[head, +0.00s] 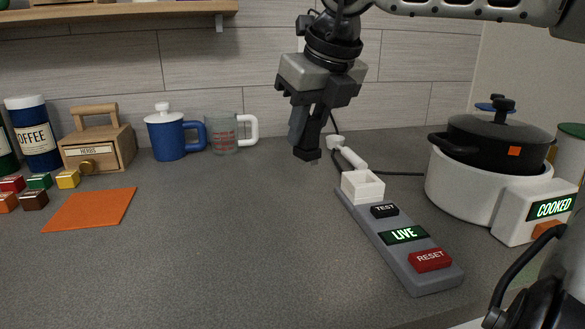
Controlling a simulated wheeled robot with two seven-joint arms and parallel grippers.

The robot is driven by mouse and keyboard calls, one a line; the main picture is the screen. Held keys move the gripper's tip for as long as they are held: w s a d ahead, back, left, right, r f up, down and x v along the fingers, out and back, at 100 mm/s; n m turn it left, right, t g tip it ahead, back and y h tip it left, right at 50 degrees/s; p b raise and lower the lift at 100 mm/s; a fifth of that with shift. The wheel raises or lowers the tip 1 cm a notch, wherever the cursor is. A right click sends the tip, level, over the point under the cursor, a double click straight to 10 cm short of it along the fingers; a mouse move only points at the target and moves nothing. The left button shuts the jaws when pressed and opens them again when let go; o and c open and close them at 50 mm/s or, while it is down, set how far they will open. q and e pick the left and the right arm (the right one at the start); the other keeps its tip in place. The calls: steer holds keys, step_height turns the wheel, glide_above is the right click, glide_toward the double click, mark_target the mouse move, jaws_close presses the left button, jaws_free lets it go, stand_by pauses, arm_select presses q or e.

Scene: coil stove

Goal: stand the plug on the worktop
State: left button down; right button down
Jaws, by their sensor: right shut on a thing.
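My right gripper (307,150) comes down from the top centre and hangs above the worktop (210,240), a little left of the socket strip. Its fingers are shut on the plug, which is mostly hidden; a dark block and small pale bits show at the fingertips. A thin black cord shows behind the gripper. The fingertips are apart from the strip and appear above the worktop. The grey socket strip (395,245) has a white open-topped socket box (362,187) at its far end, a black TEST button, a lit LIVE sign and a red RESET button. My left gripper is not in view.
A white rod-shaped piece (350,154) lies behind the socket box, with black cord beside it. The white cooker (450,190) with a black pot (497,142) stands right. A blue mug (166,138), glass cup (224,135) and orange mat (90,209) stand left. The centre-left worktop is clear.

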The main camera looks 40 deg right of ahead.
steer(key=w+d+f, duration=0.1)
steer(key=w+f, duration=0.1)
steer(key=w+d+f, duration=0.1)
steer(key=w+f, duration=0.1)
steer(key=w+d+f, duration=0.1)
steer(key=w+f, duration=0.1)
steer(key=f, duration=0.1)
steer(key=shift+d, duration=0.1)
steer(key=shift+f, duration=1.35)
steer(key=shift+f+b, duration=0.1)
steer(key=shift+b, duration=0.3)
steer(key=c, duration=1.2)
jaws_free()
